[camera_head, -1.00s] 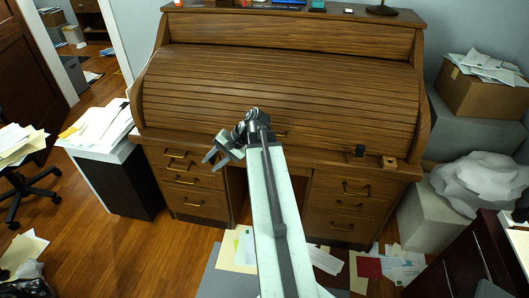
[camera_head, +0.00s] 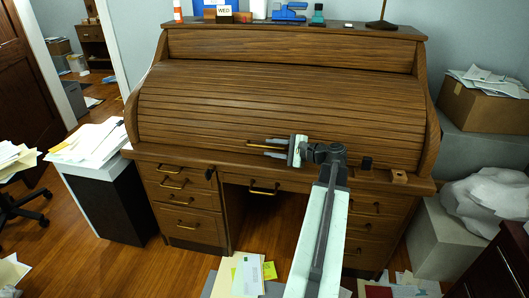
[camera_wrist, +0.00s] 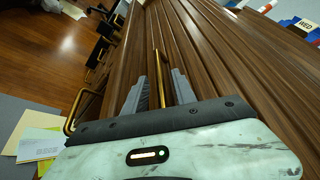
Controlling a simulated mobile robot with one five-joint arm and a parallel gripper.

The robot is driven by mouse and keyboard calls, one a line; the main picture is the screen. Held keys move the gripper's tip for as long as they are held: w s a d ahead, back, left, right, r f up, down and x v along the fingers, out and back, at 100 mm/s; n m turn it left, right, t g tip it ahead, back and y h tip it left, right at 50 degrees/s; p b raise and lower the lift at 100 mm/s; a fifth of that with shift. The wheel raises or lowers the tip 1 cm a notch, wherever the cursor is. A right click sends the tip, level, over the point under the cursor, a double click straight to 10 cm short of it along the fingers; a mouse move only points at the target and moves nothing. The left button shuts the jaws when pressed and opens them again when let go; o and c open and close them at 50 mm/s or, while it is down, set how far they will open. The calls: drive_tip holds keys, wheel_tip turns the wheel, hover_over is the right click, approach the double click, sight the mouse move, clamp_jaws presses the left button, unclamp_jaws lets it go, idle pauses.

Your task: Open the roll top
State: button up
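The wooden roll top (camera_head: 270,100) is shut, its ribbed slatted cover reaching down to the desk surface. A slim brass handle (camera_head: 258,142) is on the lower part of the cover, near the middle. My gripper (camera_head: 266,149) is at this handle, reaching in from the right with its fingers pointing left. In the wrist view, my gripper (camera_wrist: 156,88) has its two grey fingers apart, and the brass handle (camera_wrist: 160,76) shows between them. I cannot tell whether either finger touches the handle.
A small dark block (camera_head: 366,163) and a wooden block (camera_head: 399,176) sit on the desk's front ledge at right. Drawers with brass pulls (camera_head: 263,188) are below. Items including a blue tool (camera_head: 289,12) stand on top. Papers (camera_head: 249,275) lie on the floor in front.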

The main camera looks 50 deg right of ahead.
drive_tip(key=shift+x, duration=1)
clamp_jaws()
idle(0.6)
